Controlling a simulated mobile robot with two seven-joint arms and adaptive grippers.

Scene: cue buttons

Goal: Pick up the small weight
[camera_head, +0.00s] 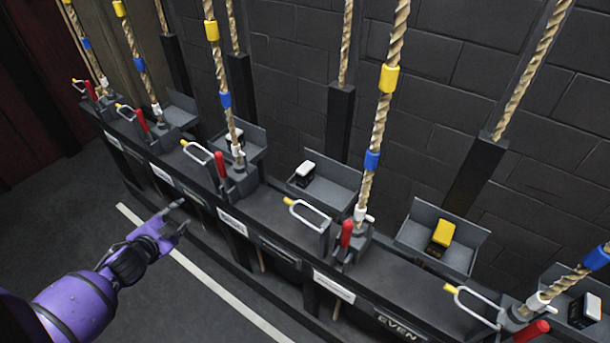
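Several small block-like weights sit in grey open trays along the rail. A black one with a white top (304,173) is in the middle tray, and a yellow-topped one (442,234) is in the tray to its right. Another white-topped one (236,138) is farther left, partly behind a rope, and one more (585,310) is at the lower right. I cannot tell which is the small weight. My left gripper (181,216) is at the left, over the floor in front of the rail. Its grey fingers look apart and empty. My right gripper is out of view.
A long dark rail (270,212) runs diagonally, carrying upright ropes (378,130), red levers (346,233) and metal loop handles with yellow ends (308,213). A dark block wall (440,75) stands behind. The floor (60,220) in front is clear, with a white line.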

